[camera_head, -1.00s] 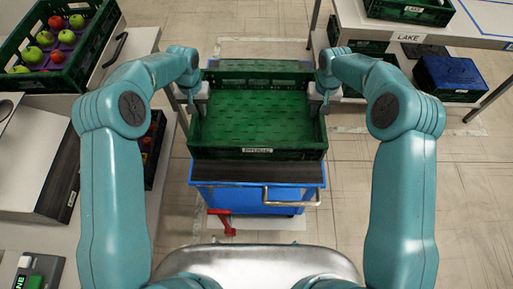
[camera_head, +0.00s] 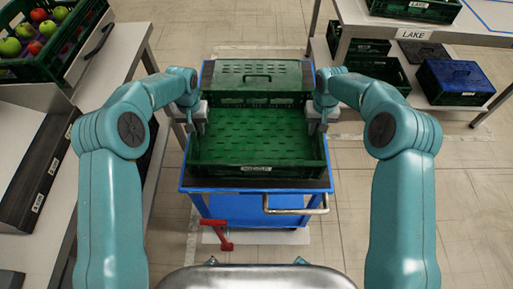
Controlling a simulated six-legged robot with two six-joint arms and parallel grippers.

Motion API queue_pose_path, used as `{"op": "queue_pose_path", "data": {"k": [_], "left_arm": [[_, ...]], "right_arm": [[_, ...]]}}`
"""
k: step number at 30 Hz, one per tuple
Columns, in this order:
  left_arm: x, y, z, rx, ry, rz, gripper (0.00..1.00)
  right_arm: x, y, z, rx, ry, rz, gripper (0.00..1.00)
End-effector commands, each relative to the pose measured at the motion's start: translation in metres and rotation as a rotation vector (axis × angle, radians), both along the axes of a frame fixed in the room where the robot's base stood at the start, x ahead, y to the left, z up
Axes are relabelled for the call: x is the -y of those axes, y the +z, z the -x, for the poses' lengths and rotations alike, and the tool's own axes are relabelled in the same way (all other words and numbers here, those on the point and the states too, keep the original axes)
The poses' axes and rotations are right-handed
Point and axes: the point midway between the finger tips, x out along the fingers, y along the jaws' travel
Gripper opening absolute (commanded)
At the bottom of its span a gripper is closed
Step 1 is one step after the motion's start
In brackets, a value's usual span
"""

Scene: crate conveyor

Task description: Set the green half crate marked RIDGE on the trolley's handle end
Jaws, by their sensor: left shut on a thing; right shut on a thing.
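An empty green half crate (camera_head: 256,172) is held level between my two grippers, with a small pale label on its near wall, too small to read. My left gripper (camera_head: 199,119) is shut on its left wall and my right gripper (camera_head: 316,117) on its right wall. The crate is over the near, handle end of the blue trolley (camera_head: 250,208), whose silver handle (camera_head: 296,209) faces me. I cannot tell whether the crate touches the dark deck. Behind it, a green closed-topped crate (camera_head: 257,75) sits on the trolley's far end.
A left table carries a green crate of apples (camera_head: 58,59). A red pedal (camera_head: 222,236) sticks out below the trolley. The floor to the right is clear.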

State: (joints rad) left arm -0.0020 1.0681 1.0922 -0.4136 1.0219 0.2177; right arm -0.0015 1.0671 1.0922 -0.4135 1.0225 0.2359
Motion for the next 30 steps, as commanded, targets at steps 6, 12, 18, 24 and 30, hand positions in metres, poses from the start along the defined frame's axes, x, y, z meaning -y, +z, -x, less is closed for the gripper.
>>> {"op": "queue_pose_path", "data": {"k": [6, 12, 18, 24, 30], "left_arm": [[0.0, -0.009, 0.0, 0.001, 0.0, 0.0, 0.0], [0.0, -0.024, 0.0, 0.001, 0.0, 0.0, 0.0], [0.0, -0.041, 0.0, 0.001, 0.001, 0.0, 0.0], [0.0, -0.047, 0.0, 0.0, 0.0, 0.0, 0.38], [0.0, -0.047, 0.0, 0.0, 0.0, 0.0, 0.47]], "right_arm": [[0.0, -0.009, 0.0, 0.001, 0.001, 0.0, 0.0], [0.0, -0.024, 0.0, 0.001, 0.001, 0.0, 0.0], [0.0, -0.041, 0.0, 0.001, 0.0, 0.0, 0.0], [0.0, -0.047, 0.0, 0.0, 0.0, 0.0, 0.38], [0.0, -0.047, 0.0, 0.0, 0.0, 0.0, 0.47]]}}
